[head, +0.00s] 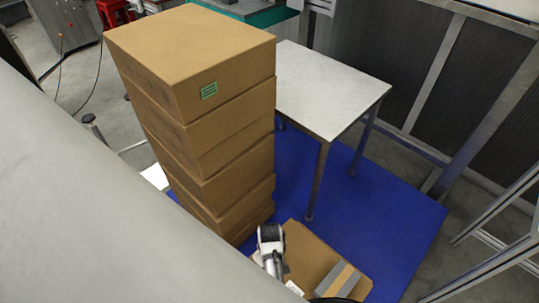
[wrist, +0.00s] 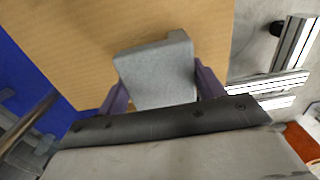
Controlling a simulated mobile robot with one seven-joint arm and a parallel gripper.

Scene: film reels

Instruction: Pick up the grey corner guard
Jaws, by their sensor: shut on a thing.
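In the wrist view the grey corner guard (wrist: 155,78) is a pale grey block with a raised lip at its upper right edge. It sits between the two purple fingers of my gripper (wrist: 161,86), which is shut on it. Tan cardboard (wrist: 90,40) fills the view behind it; I cannot tell whether the guard touches it. In the head view grey strips with an orange-tan band between them (head: 338,280) show on a low cardboard box (head: 305,257). I cannot tell there which part is the guard. My gripper's fingers cannot be made out in the head view.
A tall stack of cardboard boxes (head: 205,120) stands left of the low box. A white-topped table (head: 325,88) with metal legs stands behind, on a blue mat (head: 375,220). Metal frames (head: 490,220) line the right. The mat right of the low box is clear.

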